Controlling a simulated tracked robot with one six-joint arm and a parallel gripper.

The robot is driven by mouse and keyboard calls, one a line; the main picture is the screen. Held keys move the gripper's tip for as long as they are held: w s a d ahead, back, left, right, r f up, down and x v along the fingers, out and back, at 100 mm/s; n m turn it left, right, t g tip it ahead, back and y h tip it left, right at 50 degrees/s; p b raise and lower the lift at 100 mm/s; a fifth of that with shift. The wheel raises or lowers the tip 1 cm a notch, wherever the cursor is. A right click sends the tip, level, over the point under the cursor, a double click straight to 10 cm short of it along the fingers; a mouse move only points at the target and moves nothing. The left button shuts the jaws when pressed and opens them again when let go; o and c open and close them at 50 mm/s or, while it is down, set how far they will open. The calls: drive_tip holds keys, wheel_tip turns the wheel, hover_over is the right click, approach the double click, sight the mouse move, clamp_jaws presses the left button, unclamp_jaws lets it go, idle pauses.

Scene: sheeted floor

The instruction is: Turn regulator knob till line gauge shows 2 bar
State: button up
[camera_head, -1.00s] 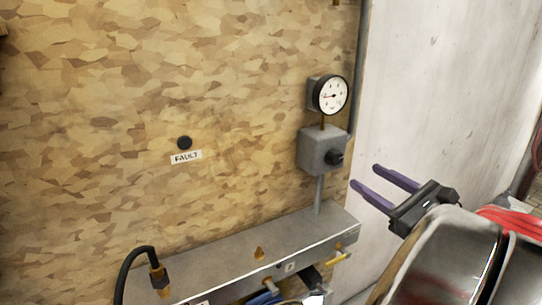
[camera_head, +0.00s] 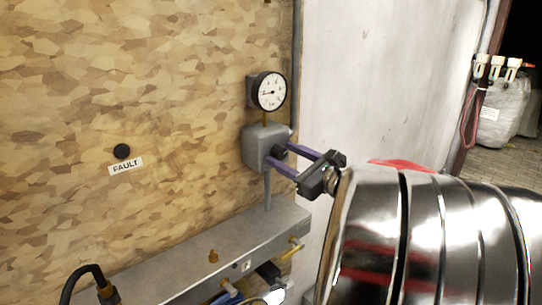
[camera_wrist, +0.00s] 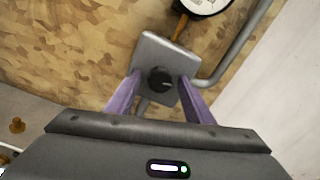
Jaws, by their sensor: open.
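The regulator is a grey box (camera_head: 256,147) on the chipboard wall, with a black round knob (camera_wrist: 161,79) on its front face. In the head view the knob (camera_head: 280,151) is partly covered by my gripper's fingers. My gripper (camera_head: 285,162) is open, its two purple fingers reaching to either side of the knob; I cannot tell whether they touch it. The fingers also show in the wrist view (camera_wrist: 159,92), spread apart with the knob between them.
A grey metal manifold (camera_head: 205,252) with brass fittings and hoses runs below the regulator. A FAULT label (camera_head: 126,165) sits under a black round button (camera_head: 121,151). A grey pipe (camera_wrist: 235,50) passes right of the regulator, beside a pale wall (camera_head: 385,75).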

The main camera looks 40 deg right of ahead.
drive_tip(key=shift+w, duration=0.1)
drive_tip(key=shift+c, duration=0.2)
drive_tip(key=c, duration=1)
drive_tip(key=shift+m, duration=0.9)
drive_tip(key=o, duration=1)
drive_tip(key=shift+o, duration=0.2)
